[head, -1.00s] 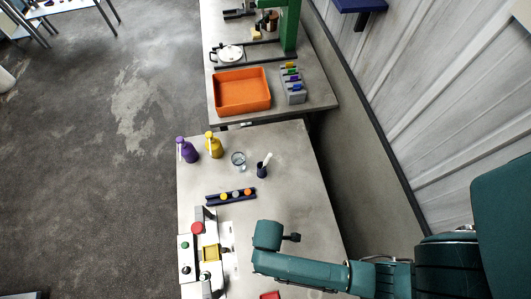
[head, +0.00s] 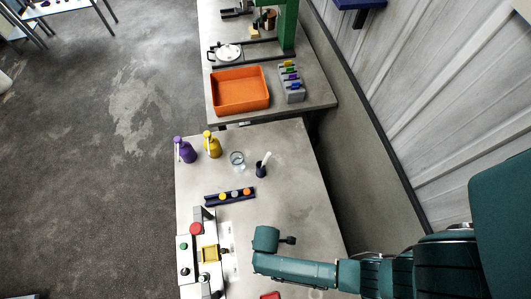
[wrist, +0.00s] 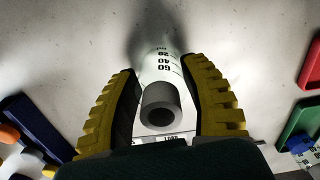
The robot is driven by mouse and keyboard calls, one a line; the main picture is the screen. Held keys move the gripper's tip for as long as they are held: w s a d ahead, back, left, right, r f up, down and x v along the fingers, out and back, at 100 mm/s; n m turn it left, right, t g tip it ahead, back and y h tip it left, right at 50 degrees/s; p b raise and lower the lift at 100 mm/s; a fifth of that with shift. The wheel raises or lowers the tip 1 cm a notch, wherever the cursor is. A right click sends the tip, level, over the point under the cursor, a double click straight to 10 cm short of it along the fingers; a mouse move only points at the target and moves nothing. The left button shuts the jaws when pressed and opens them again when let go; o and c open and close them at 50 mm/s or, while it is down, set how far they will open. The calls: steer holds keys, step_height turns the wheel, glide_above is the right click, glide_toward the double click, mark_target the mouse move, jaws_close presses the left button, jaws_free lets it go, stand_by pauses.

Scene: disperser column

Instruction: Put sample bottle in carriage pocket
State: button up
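In the wrist view a pale bottle with a printed scale (wrist: 161,66) and a dark grey hollow-looking top stands between the yellow-and-black fingers of my gripper (wrist: 160,75). The fingers lie close along both sides; whether both touch it cannot be made out. In the head view my arm covers the gripper and bottle over the near table. No carriage pocket can be identified with certainty. A green column (head: 288,28) with dark rails stands on the far table.
The near table (head: 285,190) holds a white machine with a yellow frame (head: 210,254), a blue tray of capped items (head: 211,199), a glass beaker (head: 237,160), and purple (head: 185,151) and yellow (head: 213,146) bottles. An orange tray (head: 225,106) and grey rack (head: 300,97) sit beyond.

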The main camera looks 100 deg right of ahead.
steer(key=c, duration=0.6)
step_height(320, 180, up, 10)
steer(key=shift+p, duration=0.7)
steer(key=shift+c, duration=0.2)
